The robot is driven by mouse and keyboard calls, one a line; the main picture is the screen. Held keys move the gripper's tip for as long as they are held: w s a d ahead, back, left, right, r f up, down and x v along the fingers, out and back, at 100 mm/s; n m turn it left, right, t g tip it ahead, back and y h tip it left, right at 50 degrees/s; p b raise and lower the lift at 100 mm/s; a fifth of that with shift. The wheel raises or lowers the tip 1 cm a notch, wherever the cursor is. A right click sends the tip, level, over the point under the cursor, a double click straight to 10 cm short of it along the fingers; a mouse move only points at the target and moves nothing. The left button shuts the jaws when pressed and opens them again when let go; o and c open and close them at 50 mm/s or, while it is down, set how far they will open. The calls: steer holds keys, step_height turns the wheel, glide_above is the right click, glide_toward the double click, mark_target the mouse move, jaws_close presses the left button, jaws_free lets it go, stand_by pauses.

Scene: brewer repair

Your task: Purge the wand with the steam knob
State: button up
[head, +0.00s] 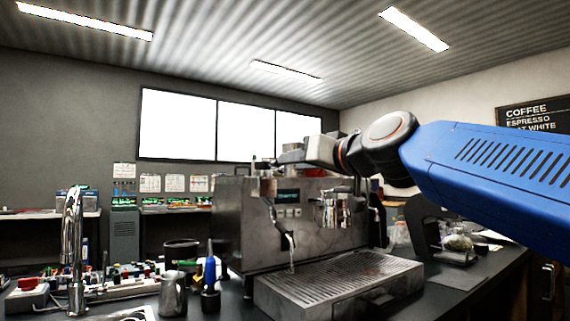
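The steel espresso machine (235,215) stands on the counter with a small display and buttons on its front. The steam wand (278,226) hangs at the left of its front, with a dark grip part and a thin bright lower end above the drip tray (375,268). My gripper (284,158) is at the upper front of the machine, above the wand, pointing left. Its fingertips are small and blend into the machine, so I cannot tell whether they are open or touching anything. I cannot make out the steam knob clearly; it may be hidden near my gripper.
A group head (330,211) hangs right of the wand. A steel pitcher (173,294), a blue-handled tool (210,275) and a tall chrome tap (74,245) stand left. A dark grinder-like stand (422,225) is at right. Open air lies before the machine.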

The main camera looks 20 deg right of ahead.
steer(key=v, duration=0.7)
steer(key=shift+s, duration=0.3)
steer(key=shift+d, duration=0.15)
stand_by(0.6)
